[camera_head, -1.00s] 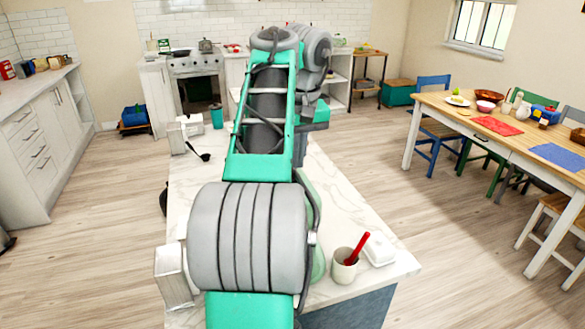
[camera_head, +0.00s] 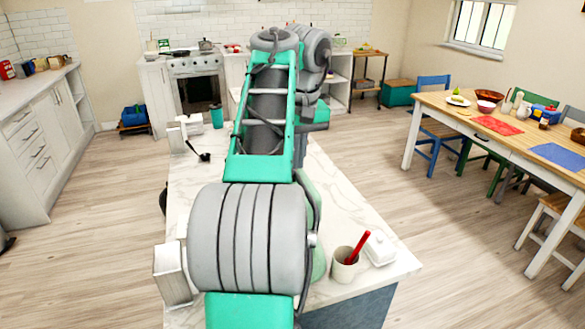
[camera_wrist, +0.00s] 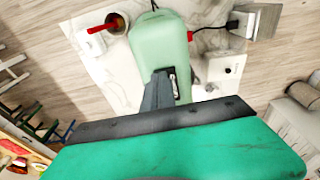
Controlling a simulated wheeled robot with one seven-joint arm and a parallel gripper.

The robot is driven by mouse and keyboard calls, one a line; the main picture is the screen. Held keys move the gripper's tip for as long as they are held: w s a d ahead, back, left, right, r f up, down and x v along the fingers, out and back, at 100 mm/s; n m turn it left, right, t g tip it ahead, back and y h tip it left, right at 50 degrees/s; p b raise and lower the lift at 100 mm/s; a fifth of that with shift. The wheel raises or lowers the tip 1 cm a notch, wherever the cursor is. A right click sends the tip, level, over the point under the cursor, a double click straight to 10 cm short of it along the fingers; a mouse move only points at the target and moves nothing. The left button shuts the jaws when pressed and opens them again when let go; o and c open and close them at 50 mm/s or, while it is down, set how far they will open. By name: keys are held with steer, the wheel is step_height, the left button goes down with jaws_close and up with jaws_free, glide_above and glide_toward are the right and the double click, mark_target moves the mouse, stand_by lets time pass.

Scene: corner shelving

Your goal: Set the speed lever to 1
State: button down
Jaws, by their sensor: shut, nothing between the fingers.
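A mint-green appliance, apparently a mixer (camera_wrist: 160,45), stands on the marble counter and fills the upper middle of the wrist view. In the head view only a sliver of the mixer (camera_head: 318,262) shows beside my arm. My gripper (camera_wrist: 160,90) is shut and empty, its dark fingers at the near end of the mixer's body. A small pale metallic part shows by the fingertips; I cannot tell if it is the speed lever or whether the fingers touch it. No lever setting is readable.
In the wrist view a grey box (camera_wrist: 262,20) with a black cable and a white block (camera_wrist: 226,67) lie right of the mixer.

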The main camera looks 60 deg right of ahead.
steer(key=shift+f+b, duration=0.5)
steer(key=shift+w+d+p, duration=0.65)
steer(key=shift+w+d, duration=0.95)
stand_by(1.9)
steer(key=shift+s+a, duration=0.1)
steer(key=shift+s+a, duration=0.2)
steer(key=shift+s, duration=0.05)
step_height(320, 180, up, 5)
steer(key=p, duration=0.4)
steer(key=shift+r, duration=0.1)
stand_by(0.4)
